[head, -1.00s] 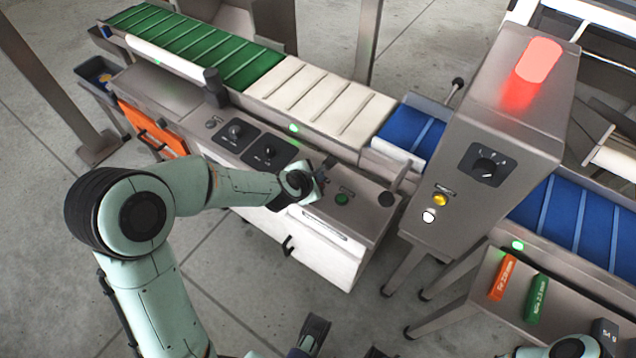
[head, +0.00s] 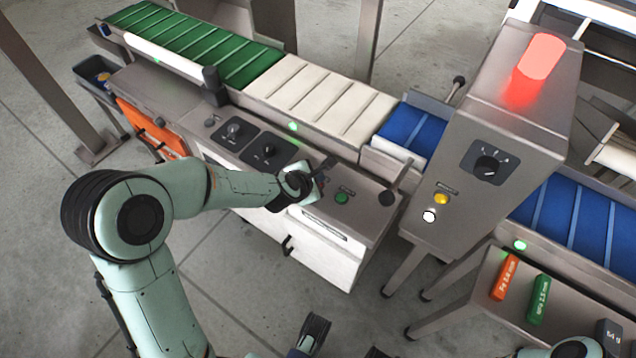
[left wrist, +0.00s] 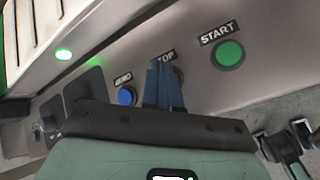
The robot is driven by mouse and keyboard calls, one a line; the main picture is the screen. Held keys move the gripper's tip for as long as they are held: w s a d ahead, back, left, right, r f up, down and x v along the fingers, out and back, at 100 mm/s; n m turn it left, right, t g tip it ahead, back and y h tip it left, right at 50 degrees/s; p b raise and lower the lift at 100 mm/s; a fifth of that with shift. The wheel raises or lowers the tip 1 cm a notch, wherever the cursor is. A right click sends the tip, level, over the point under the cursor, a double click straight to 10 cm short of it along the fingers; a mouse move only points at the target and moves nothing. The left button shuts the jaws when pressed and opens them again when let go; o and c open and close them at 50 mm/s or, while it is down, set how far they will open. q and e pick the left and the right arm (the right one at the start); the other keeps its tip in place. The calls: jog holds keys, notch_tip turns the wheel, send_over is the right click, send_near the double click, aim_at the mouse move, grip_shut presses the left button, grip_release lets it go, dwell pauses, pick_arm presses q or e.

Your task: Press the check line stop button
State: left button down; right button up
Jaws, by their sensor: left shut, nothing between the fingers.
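The check line control panel (head: 374,212) carries a green START button (head: 342,198), which also shows in the left wrist view (left wrist: 229,54). To its left in the wrist view is a STOP label (left wrist: 165,56), partly covered by my left gripper (left wrist: 164,86). The stop button under that label is hidden behind the fingers. A blue ZERO button (left wrist: 126,96) sits just left of them. In the head view my left gripper (head: 324,168) is over the panel, left of the green button, shut and empty. I cannot tell whether its tips touch the stop button.
Two dark knobs (head: 235,130) (head: 268,150) sit left on the panel. The belt conveyor (head: 319,96) runs behind. A grey cabinet (head: 470,150) with a lit red lamp (head: 538,70) stands right. Orange (head: 506,277) and green (head: 539,300) blocks lie on a shelf at lower right.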

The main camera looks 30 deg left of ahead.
pick_arm(q)
jog(key=shift+f+b, duration=0.65)
jog(key=shift+f, duration=0.1)
pick_arm(e)
jog(key=shift+d+f, duration=0.15)
jog(key=shift+f, duration=0.8)
pick_arm(q)
jog(key=shift+r+p, duration=0.8)
jog(key=shift+r, duration=0.15)
pick_arm(e)
jog(key=shift+r, duration=0.75)
pick_arm(q)
jog(key=shift+r+p, duration=0.45)
jog(key=shift+r, duration=0.05)
notch_tip(320, 180, up, 4)
jog(key=p, duration=0.4)
jog(key=shift+r, duration=0.2)
jog(key=shift+f, duration=0.1)
pick_arm(e)
jog(key=r, duration=0.5)
jog(key=shift+w+r, duration=0.25)
jog(key=shift+s, duration=0.1)
